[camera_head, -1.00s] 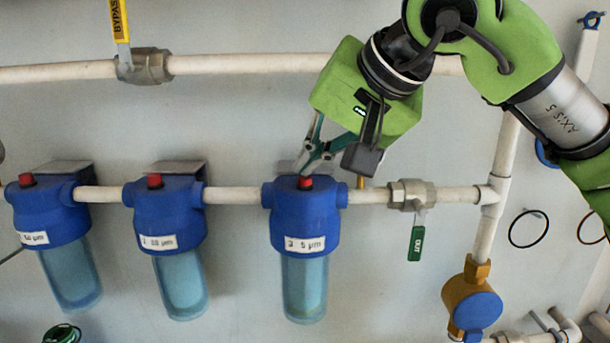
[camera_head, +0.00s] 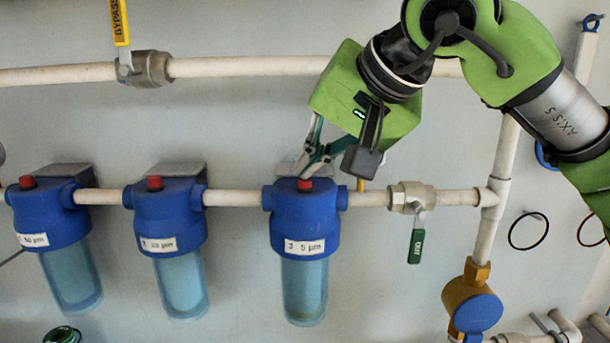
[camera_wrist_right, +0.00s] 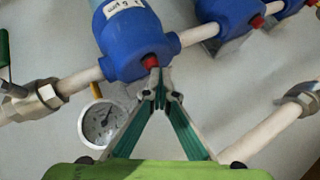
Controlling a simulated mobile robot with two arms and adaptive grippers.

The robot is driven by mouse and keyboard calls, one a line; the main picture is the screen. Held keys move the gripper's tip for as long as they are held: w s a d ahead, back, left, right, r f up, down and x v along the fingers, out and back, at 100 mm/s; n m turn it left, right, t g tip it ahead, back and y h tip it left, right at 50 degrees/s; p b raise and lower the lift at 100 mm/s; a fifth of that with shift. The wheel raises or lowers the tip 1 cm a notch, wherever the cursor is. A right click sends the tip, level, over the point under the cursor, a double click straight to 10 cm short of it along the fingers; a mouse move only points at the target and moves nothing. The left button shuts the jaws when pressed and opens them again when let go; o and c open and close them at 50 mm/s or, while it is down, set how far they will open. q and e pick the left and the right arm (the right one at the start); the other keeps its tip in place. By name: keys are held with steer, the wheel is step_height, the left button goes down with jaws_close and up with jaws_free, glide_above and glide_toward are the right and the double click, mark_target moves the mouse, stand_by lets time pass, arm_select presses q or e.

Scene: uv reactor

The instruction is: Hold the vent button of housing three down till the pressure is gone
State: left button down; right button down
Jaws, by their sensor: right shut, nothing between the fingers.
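Housing three (camera_head: 304,218) is a blue filter housing with a clear bowl and a label reading "3 5 µm". Its red vent button (camera_head: 305,185) sits on top of the cap. My right gripper (camera_head: 303,173) is shut and empty, with its fingertips right at the button, seemingly touching it. In the right wrist view the closed fingertips (camera_wrist_right: 160,76) meet the edge of the red button (camera_wrist_right: 150,62); how far it is pressed I cannot tell. A round pressure gauge (camera_wrist_right: 100,122) shows beside the left finger, its reading too small to make out. My left gripper is not in view.
Two similar blue housings (camera_head: 168,215) (camera_head: 50,215) with red buttons stand to the left on the same white pipe. A green-handled valve (camera_head: 416,245) is to the right. A yellow bypass handle (camera_head: 120,22) is on the upper pipe.

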mark_target(309, 181)
steer(key=shift+r+p, duration=0.6)
steer(key=shift+r, duration=0.2)
steer(key=shift+r, duration=0.1)
step_height(309, 181, up, 5)
steer(key=p, duration=0.4)
steer(key=shift+p, duration=0.3)
